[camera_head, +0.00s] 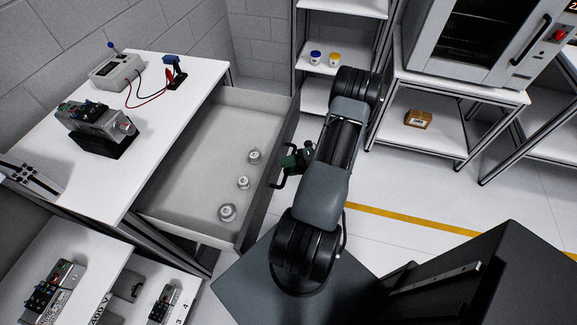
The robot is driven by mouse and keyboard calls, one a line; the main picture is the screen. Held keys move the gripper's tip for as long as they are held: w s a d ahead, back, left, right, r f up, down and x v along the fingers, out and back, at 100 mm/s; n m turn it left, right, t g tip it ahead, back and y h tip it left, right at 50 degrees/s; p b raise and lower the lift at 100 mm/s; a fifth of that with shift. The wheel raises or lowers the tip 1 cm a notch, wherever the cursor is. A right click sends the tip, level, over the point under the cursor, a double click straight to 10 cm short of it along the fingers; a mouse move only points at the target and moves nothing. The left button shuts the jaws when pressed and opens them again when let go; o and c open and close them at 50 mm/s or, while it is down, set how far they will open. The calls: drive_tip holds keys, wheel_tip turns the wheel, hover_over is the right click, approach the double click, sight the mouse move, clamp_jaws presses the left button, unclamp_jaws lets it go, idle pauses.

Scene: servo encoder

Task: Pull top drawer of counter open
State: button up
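The counter's top drawer (196,166) is pulled well out from under the white counter top (158,122). Its pale grey inside shows, with several small metal weights on its floor along the right side. The drawer's dark front (262,192) faces right, towards my arm. My gripper (281,168), black and green, is at the outer side of that front, near its middle. The fingers are small and dark here. I cannot tell whether they are shut on a handle, touch the front or stand apart from it.
A meter box (115,72) and a metal device (92,122) stand on the counter. More devices lie on shelves below (170,302). A shelf rack with a small brown box (418,119) stands right. White floor (392,190) with a yellow line is clear behind my arm.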

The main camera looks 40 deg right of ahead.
drive_tip(key=b+v, duration=0.2)
drive_tip(key=v, duration=1.1)
drive_tip(key=shift+s+d, duration=0.25)
drive_tip(key=shift+d, duration=0.1)
